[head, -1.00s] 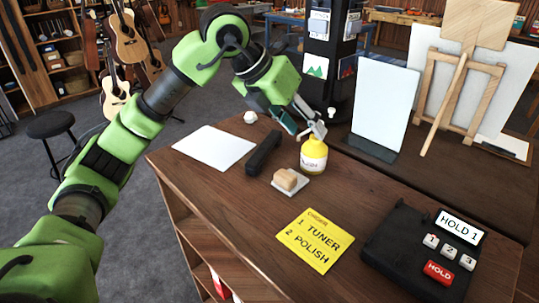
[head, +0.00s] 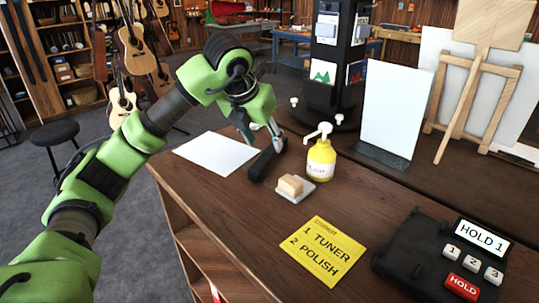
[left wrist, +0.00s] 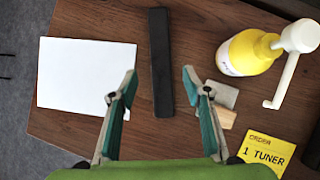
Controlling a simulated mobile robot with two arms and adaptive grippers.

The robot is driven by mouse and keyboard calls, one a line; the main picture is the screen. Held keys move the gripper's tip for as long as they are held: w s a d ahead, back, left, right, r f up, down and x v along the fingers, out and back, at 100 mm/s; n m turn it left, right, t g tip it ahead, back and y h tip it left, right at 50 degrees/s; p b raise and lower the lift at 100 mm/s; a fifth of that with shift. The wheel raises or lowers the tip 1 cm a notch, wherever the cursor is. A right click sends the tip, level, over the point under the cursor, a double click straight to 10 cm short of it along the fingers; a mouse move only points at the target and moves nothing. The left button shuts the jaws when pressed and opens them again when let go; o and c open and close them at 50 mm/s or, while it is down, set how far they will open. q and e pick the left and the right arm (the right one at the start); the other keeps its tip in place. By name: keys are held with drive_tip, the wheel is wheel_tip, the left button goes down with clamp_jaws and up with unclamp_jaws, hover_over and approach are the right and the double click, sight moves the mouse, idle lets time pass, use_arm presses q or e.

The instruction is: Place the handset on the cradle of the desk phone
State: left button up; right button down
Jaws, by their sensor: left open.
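The black handset (head: 261,165) lies on the wooden counter between the white sheet and the yellow bottle. My left gripper (head: 262,146) is open just above it and partly hides its far end. In the left wrist view the handset (left wrist: 160,60) runs lengthwise between the two open fingertips (left wrist: 159,78), which are apart from it. The black desk phone (head: 412,246) sits at the right front of the counter, with a "HOLD 1" display, numbered buttons and a red HOLD button. Its cradle area is bare. My right gripper is not in view.
A yellow pump bottle (head: 321,160) and a small tan block (head: 290,185) on a pale base stand right of the handset. A white sheet (head: 215,152) lies left. An upright white panel (head: 391,108) stands behind.

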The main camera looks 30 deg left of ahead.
sight(269, 152)
use_arm(q)
drive_tip(key=shift+w+f, duration=0.3)
drive_tip(key=shift+f, duration=0.3)
drive_tip(key=p+x, duration=0.2)
drive_tip(key=x, duration=0.2)
drive_tip(key=shift+w, duration=0.2)
drive_tip(key=shift+w+f, duration=0.25)
drive_tip(key=shift+f, duration=0.2)
drive_tip(key=shift+f+b, duration=0.2)
drive_tip(key=shift+b, duration=0.1)
clamp_jaws()
